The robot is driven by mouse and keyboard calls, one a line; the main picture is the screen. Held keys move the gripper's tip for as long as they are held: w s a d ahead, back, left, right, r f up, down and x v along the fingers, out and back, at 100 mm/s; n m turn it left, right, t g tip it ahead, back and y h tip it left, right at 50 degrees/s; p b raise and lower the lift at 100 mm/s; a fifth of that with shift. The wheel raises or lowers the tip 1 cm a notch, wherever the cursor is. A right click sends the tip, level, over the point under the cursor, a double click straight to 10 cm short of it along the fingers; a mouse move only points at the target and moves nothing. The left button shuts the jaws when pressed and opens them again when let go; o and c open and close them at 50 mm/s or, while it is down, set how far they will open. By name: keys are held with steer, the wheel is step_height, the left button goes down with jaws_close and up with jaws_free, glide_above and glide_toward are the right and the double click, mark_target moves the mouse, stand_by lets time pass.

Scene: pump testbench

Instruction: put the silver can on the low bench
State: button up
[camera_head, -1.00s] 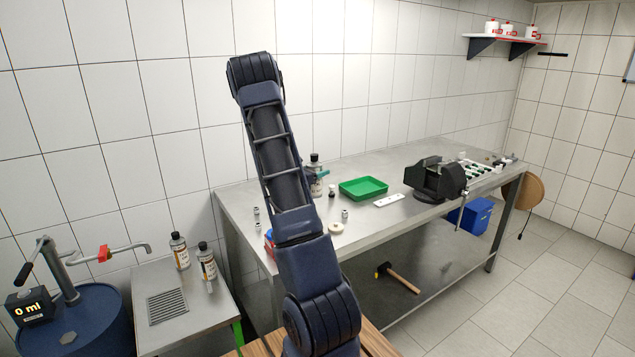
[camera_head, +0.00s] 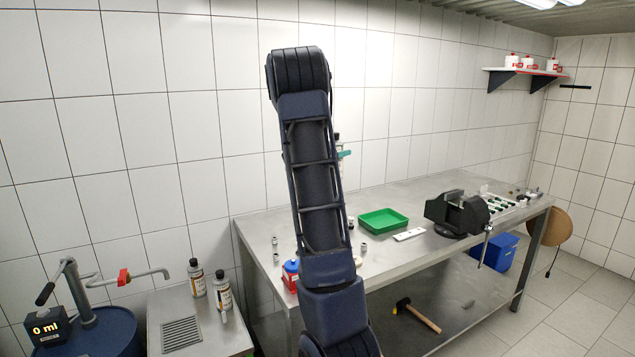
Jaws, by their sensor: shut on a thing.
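My gripper (camera_head: 345,154) shows only as a teal fingertip beside my arm, above the back of the steel worktable (camera_head: 390,193). It is shut on the silver can (camera_head: 338,145), of which a dark cap and a thin strip show. The rest of the can and the other finger are hidden behind my arm. The can is raised, seen against the tiled wall. A low steel-topped bench (camera_head: 166,309) with a grate stands at the left, lower than the worktable.
Two capped bottles, one behind (camera_head: 196,279) and one in front (camera_head: 223,291), stand on the low bench's right part. A blue drum with a pump (camera_head: 90,325) is at its left. A green tray (camera_head: 383,221) and a vice (camera_head: 457,214) are on the worktable. A hammer (camera_head: 418,315) lies below.

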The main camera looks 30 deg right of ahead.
steer(key=shift+r, duration=0.15)
steer(key=w+a+f+n+t+y, duration=0.1)
steer(key=w+a+f+t, duration=0.1)
steer(key=a+f, duration=0.55)
steer(key=w+a+f+n+t, duration=0.1)
steer(key=w+a+f, duration=0.3)
steer(key=a, duration=0.7)
steer(key=w+a+f+n+t+y, duration=0.1)
steer(key=a+f+t, duration=0.1)
steer(key=a+f, duration=0.7)
steer(key=s+a+f+n+t+y, duration=0.1)
steer(key=s+a+f+t, duration=0.15)
steer(key=a+f, duration=0.45)
steer(key=s+a+f+n+t+y, duration=0.1)
steer(key=s+a+f+n, duration=0.2)
steer(key=a, duration=0.7)
steer(key=s+a+f+t+y, duration=0.1)
steer(key=s+a+f+t, duration=0.1)
steer(key=s+a+f, duration=0.5)
step_height(320, 180, down, 18)
steer(key=w+a, duration=0.2)
steer(key=shift+w, duration=0.25)
steer(key=shift+f+g, duration=0.15)
steer(key=shift+g, duration=0.1)
